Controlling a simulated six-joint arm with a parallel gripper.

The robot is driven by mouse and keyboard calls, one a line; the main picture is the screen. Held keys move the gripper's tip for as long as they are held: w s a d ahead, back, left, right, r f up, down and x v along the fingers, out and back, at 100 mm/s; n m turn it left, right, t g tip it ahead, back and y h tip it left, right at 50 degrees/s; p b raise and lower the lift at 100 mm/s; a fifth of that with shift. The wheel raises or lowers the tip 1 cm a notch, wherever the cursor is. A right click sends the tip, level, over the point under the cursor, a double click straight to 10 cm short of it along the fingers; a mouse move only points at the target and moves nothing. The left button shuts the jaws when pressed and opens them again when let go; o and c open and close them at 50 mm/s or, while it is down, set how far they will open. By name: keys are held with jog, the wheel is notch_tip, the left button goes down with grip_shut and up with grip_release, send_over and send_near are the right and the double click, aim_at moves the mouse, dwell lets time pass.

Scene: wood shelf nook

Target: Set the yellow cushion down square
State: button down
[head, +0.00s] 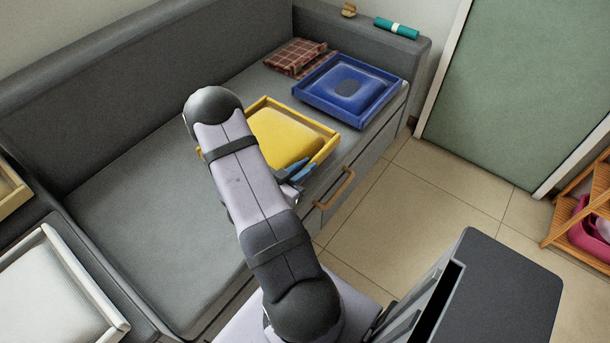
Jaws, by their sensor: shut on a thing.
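The yellow cushion (284,135) is at a yellow tray (309,120) on the grey bench. Its near left part is hidden behind my arm. The cushion appears to lie within the tray's rim, slightly turned against it; I cannot tell whether it rests on the tray's floor. My gripper (298,171), with blue fingers, is at the cushion's near edge, partly hidden by my arm. It is shut on the yellow cushion, though the contact itself is hard to see.
A blue tray (309,96) with a blue cushion (347,87) stands behind right, beside folded plaid cloth (294,56). A teal roll (397,28) lies on the bench arm. A wooden drawer handle (336,188) juts from the bench front. The bench's left seat is clear.

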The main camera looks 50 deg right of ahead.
jog(key=shift+f+b, duration=0.45)
jog(key=shift+f, duration=1.45)
jog(key=c, duration=1.8)
grip_release()
jog(key=shift+f, duration=0.1)
jog(key=shift+o, duration=0.2)
jog(key=shift+r, duration=0.25)
jog(key=p+v, duration=0.1)
jog(key=v, duration=1.1)
